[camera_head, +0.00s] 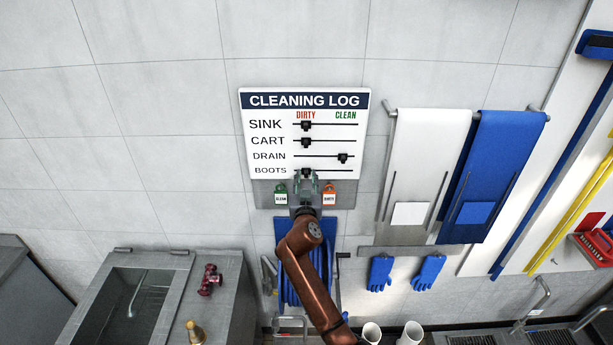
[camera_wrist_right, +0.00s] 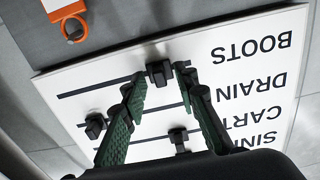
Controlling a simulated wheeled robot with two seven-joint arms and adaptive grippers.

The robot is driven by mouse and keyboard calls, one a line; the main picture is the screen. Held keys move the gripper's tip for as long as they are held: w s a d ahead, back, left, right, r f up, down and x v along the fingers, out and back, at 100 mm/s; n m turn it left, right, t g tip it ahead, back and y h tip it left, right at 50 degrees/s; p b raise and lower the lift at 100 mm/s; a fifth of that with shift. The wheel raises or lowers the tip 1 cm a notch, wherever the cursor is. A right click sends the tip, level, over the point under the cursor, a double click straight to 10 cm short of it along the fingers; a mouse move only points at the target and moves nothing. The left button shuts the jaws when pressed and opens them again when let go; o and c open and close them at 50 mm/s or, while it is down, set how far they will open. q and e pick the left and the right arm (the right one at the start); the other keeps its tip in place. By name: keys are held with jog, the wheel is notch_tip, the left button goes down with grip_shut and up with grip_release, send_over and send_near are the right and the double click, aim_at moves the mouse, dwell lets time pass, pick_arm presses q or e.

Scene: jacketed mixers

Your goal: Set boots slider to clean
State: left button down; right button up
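The cleaning log board (camera_head: 262,120) hangs on the wall, with rows SINK, CART, DRAIN and BOOTS between DIRTY at left and CLEAN at right. The black boots slider (camera_wrist_right: 159,71) stands toward the DIRTY side of its line. In the head view it is partly hidden by my right gripper (camera_head: 306,184). In the right wrist view, where the board appears upside down, the green fingers of my right gripper (camera_wrist_right: 159,75) are open, one tip on each side of the boots slider. Whether either tip touches it I cannot tell. My left gripper is out of view.
The sink knob (camera_head: 306,126) and cart knob (camera_head: 306,142) are on the DIRTY side; the drain knob (camera_head: 343,158) is toward CLEAN. A green clean tag (camera_head: 281,197) and an orange dirty tag (camera_head: 329,197) hang below. A white towel (camera_head: 425,150) hangs at right.

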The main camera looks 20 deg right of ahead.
jog(key=shift+w, duration=0.1)
grip_shut()
dwell(0.7)
